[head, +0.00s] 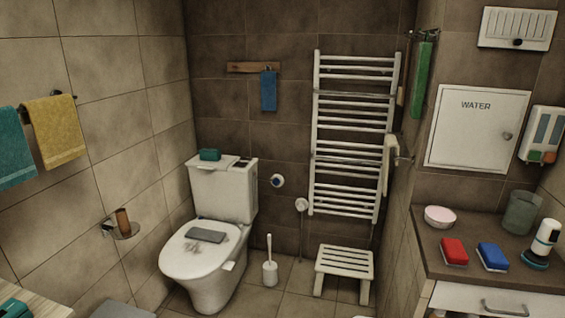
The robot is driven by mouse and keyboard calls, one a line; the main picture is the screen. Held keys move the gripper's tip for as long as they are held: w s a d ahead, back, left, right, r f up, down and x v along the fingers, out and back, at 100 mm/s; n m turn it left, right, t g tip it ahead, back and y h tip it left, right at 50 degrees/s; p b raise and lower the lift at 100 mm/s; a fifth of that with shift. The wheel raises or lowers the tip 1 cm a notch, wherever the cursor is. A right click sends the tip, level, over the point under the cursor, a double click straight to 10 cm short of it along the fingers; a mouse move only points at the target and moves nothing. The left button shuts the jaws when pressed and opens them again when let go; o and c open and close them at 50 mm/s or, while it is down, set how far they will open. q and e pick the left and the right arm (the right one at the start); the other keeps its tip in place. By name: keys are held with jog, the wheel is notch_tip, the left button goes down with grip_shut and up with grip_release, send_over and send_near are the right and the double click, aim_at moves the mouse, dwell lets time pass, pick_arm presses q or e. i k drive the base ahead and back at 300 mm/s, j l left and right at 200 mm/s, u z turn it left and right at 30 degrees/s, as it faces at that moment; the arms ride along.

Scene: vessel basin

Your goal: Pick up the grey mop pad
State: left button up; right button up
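A flat grey pad (206,234), which looks like the grey mop pad, lies on the closed lid of the white toilet (193,252). A dark smudge shows on the lid just in front of the pad. Neither of my grippers is in the head view, and nothing touches the pad.
A white step stool (345,262) and a toilet brush (269,268) stand on the floor right of the toilet. A counter (440,245) at right holds red (454,251) and blue (492,256) sponges. A grey flat item (122,309) lies low at left.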

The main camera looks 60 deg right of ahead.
aim_at(212, 235)
jog(key=z, duration=1.65)
